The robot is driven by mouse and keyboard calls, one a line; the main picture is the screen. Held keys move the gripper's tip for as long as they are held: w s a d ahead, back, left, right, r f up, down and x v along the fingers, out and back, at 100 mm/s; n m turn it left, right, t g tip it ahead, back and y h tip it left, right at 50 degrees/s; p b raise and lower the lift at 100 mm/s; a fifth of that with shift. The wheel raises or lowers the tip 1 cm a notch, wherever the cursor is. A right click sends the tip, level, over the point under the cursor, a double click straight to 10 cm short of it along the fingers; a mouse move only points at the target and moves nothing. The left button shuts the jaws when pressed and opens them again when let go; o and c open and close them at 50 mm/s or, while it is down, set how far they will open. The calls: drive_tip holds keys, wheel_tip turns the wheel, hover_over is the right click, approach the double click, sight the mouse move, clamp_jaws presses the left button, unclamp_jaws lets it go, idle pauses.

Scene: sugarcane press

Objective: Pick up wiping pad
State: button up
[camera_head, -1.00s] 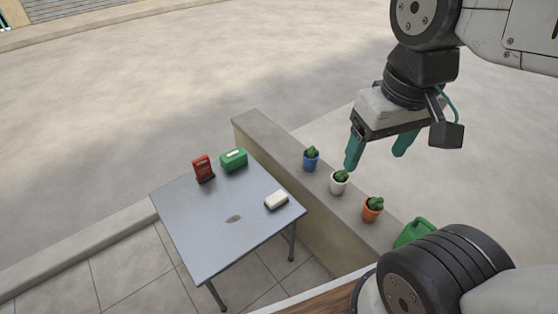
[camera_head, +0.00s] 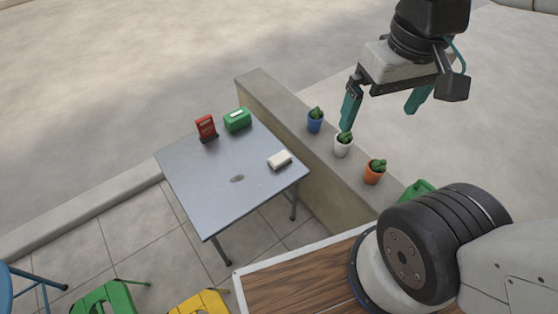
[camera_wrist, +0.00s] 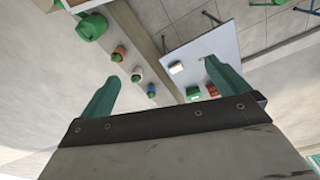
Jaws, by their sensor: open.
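The wiping pad appears to be the small whitish block (camera_head: 279,160) lying near the right edge of the grey table (camera_head: 205,185). In the wrist view the whitish block (camera_wrist: 176,68) lies on the table (camera_wrist: 222,42), ahead of the gap between my fingers. A dark spot (camera_head: 237,179) marks the tabletop. My gripper (camera_head: 383,108) has teal fingers spread apart with nothing between them. It is in the air above and to the right of the table, near the wall with the potted plants. My gripper also shows in the wrist view (camera_wrist: 160,85).
A red holder (camera_head: 206,127) and a green box (camera_head: 237,120) stand at the table's back edge. Blue (camera_head: 315,122), white (camera_head: 342,146) and orange (camera_head: 374,173) cactus pots and a green can (camera_head: 415,192) line the low wall (camera_head: 290,105). Green (camera_head: 105,300) and yellow (camera_head: 198,304) stools stand at front.

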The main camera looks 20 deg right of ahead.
drive_tip(key=w+f+g, duration=0.4)
drive_tip(key=w+f, duration=0.4)
drive_tip(key=w, duration=0.2)
drive_tip(key=n+t, duration=0.2)
drive_tip(key=n, duration=0.1)
hover_over(280, 157)
drive_tip(key=f, duration=4.1)
drive_tip(key=shift+s+d+f, duration=0.15)
drive_tip(key=shift+s+f, duration=0.25)
drive_tip(key=shift+w+t, duration=0.3)
drive_tip(key=shift+t, duration=0.2)
drive_tip(key=shift+w+f+n, duration=0.1)
drive_tip(key=shift+f+n, duration=0.2)
drive_tip(key=shift+f, duration=0.1)
wheel_tip(280, 157, down, 7)
drive_tip(key=shift+r, duration=0.1)
drive_tip(key=c, duration=0.9)
drive_tip(key=shift+r, duration=0.15)
